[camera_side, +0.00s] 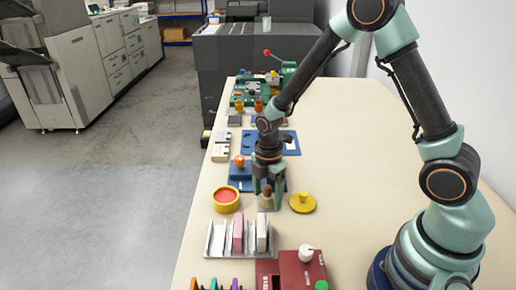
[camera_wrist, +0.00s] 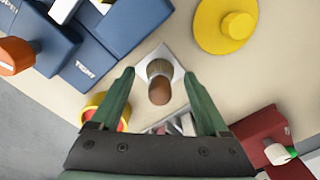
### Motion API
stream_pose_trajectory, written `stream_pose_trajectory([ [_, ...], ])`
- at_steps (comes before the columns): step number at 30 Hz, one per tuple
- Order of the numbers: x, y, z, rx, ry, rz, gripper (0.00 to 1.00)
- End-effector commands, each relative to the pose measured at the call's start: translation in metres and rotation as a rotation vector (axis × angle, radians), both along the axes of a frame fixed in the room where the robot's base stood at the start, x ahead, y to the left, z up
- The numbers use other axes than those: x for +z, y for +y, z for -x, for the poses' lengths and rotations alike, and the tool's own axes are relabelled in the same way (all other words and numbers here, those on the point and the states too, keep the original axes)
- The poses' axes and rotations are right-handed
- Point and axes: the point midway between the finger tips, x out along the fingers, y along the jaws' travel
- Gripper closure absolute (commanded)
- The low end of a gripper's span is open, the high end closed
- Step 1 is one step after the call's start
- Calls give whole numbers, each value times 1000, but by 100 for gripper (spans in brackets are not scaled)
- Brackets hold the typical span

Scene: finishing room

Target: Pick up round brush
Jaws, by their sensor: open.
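The round brush (camera_wrist: 159,88) has a rounded brown handle top and a paler bristle part. It stands on a small whitish square pad (camera_wrist: 173,58). In the side view the brush (camera_side: 267,198) shows small, between the fingers. My gripper (camera_side: 268,187) is open and points down over the brush. In the wrist view my gripper (camera_wrist: 158,75) has one finger on each side of the brush, with a gap visible at both sides. I cannot tell how high the fingertips are above the pad.
A yellow knobbed disc (camera_side: 303,203) lies close right of the brush. A yellow pot with red inside (camera_side: 226,199) stands to the left. A metal rack (camera_side: 215,238) and a red box (camera_side: 294,270) stand nearer the camera, blue blocks (camera_side: 240,172) behind. The table's right side is clear.

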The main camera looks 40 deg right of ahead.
Motion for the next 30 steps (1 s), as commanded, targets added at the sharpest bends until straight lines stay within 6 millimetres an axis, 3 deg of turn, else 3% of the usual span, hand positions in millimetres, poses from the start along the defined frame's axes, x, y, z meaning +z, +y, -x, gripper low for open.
stream_pose_trajectory([
  [3,0,0,0,0,0,0,25],
  [9,0,0,0,0,0,0,100],
  [23,9,0,-1,0,-1,0,100],
  [30,48,0,-2,0,-8,0,100],
])
